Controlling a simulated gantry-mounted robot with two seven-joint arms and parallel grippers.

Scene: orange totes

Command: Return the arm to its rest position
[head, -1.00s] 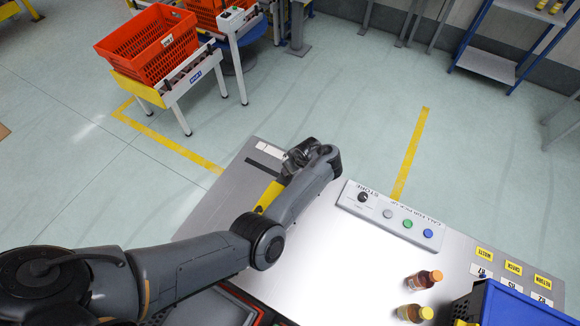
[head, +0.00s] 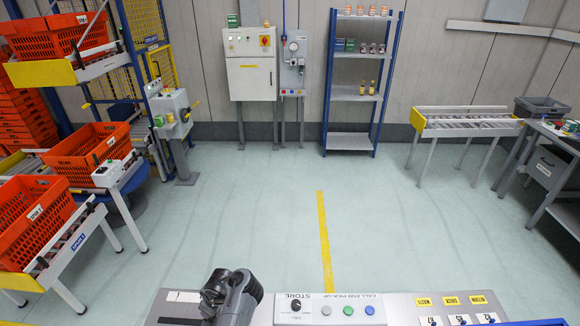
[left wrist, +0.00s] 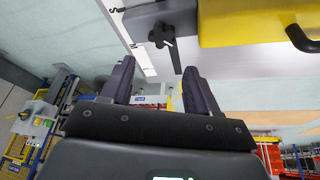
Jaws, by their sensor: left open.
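My left arm's end, with the left gripper (head: 216,296), shows at the bottom of the head view, over the workbench just left of the STORE control panel (head: 330,311). In the left wrist view my left gripper (left wrist: 158,86) is open, its two dark fingers apart with nothing between them. A black knob (left wrist: 160,36) on a grey panel lies beyond the fingertips. The rest of my left arm is out of the head view. My right gripper is in neither view.
Orange totes stand on the left racks, one tote (head: 90,152) on a stand. A blue-framed shelf (head: 355,92) stands at the back wall. A roller stand (head: 468,122) is at right. The floor between is clear. A yellow object (left wrist: 250,22) is close in the wrist view.

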